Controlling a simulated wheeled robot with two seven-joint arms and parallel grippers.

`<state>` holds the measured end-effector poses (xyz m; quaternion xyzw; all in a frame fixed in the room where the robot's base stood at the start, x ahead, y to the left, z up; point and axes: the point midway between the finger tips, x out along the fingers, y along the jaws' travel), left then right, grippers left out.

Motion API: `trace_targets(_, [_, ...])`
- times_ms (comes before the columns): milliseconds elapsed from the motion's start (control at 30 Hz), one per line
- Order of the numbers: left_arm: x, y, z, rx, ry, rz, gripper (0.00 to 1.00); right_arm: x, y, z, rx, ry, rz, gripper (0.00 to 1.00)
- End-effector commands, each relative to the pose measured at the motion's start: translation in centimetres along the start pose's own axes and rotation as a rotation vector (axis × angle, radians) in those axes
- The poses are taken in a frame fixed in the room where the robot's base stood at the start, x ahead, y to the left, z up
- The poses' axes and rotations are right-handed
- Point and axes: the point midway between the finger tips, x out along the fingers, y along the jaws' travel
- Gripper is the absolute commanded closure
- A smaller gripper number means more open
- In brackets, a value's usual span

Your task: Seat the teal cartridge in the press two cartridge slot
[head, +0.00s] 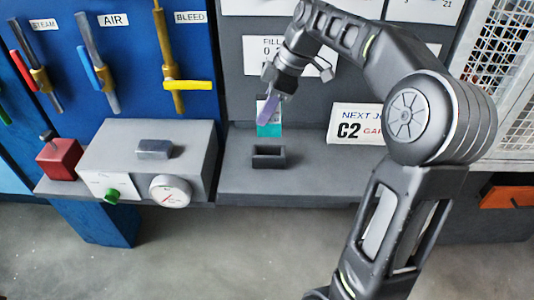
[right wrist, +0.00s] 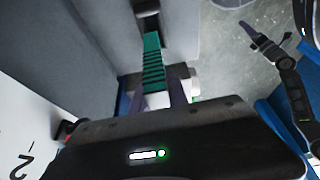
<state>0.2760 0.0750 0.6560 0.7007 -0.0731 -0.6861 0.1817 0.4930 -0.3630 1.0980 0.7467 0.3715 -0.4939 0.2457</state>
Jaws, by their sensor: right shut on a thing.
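My right gripper (head: 268,107) is shut on the teal cartridge (head: 270,129), which hangs below its purple fingers. The cartridge's ribbed teal body also shows between the fingers in the right wrist view (right wrist: 153,62). In the head view the cartridge is above the dark open-topped slot (head: 269,156) on the grey shelf, with a small gap showing between them. Part of a dark block, probably the slot, shows past the cartridge's end in the right wrist view (right wrist: 147,8). My left gripper (right wrist: 256,36) shows at the upper right there; its jaw opening is unclear.
A grey console (head: 150,140) with a gauge (head: 170,191) and green knob (head: 112,196) stands left of the slot. A red block (head: 58,160) sits farther left. A "NEXT JOB C2" sign (head: 355,127) stands right of the slot. Valve levers line the blue panel.

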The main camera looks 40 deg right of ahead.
Motion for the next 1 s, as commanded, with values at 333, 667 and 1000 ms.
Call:
trace_targets(333, [-0.7, 0.2, 0.1, -0.002, -0.002, -0.002, 0.24, 4.9, -0.1, 2.1, 0.003, -0.001, -0.002, 1.00])
trace_targets(667, [-0.6, 0.2, 0.1, -0.002, -0.002, -0.003, 0.24, 5.4, 0.0, 2.3, 0.002, 0.000, 0.001, 1.00])
trace_targets(1000, [-1.2, 0.3, 0.1, -0.003, -0.004, -0.004, 0.24, 8.6, 0.0, 3.7, 0.002, 0.000, -0.001, 1.00])
